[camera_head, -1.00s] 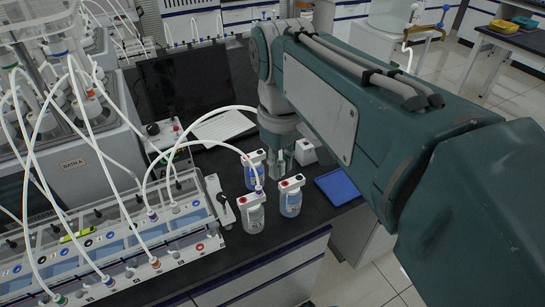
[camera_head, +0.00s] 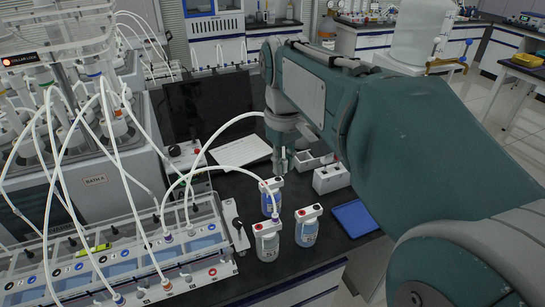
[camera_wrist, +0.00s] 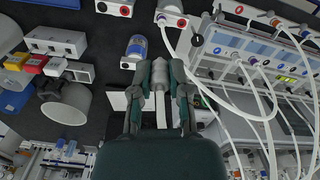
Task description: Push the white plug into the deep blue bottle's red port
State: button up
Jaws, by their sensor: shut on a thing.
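The deep blue bottle (camera_head: 270,206) stands upright on the dark bench, with a white cap and a red port (camera_head: 264,184). It also shows in the wrist view (camera_wrist: 137,46). My gripper (camera_head: 284,168) is above and just behind this bottle in the head view. In the wrist view my gripper (camera_wrist: 160,72) is shut on the white plug (camera_wrist: 160,76), with its white tube trailing back between the fingers. The plug is apart from the bottle's cap in the wrist view. The plug's tip is hard to make out in the head view.
A clear bottle (camera_head: 267,246) with a purple-ended tube and a light blue bottle (camera_head: 306,232) stand close in front. White holders (camera_head: 331,178) and a blue tray (camera_head: 357,218) are at right.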

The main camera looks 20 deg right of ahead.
send_over(265, 187)
jog(key=w, duration=0.1)
jog(key=shift+w+d, duration=0.1)
jog(key=shift+d, duration=0.05)
dwell(1.1)
jog(key=shift+f, duration=0.1)
jog(key=shift+f, duration=7.6)
jog(key=shift+f, duration=0.75)
